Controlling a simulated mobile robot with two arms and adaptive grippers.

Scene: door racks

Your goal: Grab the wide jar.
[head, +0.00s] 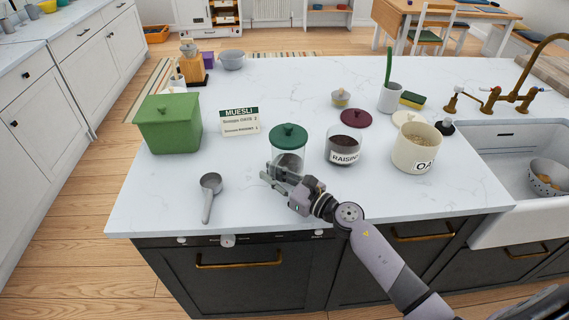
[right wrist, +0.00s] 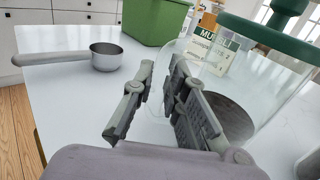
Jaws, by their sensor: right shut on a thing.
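A clear glass jar with a dark green lid (head: 289,158) stands upright near the front of the island counter. It fills the right side of the right wrist view (right wrist: 258,85), with something dark low inside. My right gripper (head: 272,176) is at the lower front left of this jar. In the wrist view its two fingers (right wrist: 155,105) have a narrow gap, with the jar's glass edge at them. It is shut on the jar; the exact contact is hard to see through the glass. My left gripper is not in view.
A raisin jar (head: 343,148) and a cream oats jar (head: 417,150) stand to the right. A metal scoop (head: 209,188), a green box (head: 168,126) and a muesli card (head: 239,122) are on the left. A sink (head: 508,164) borders the right.

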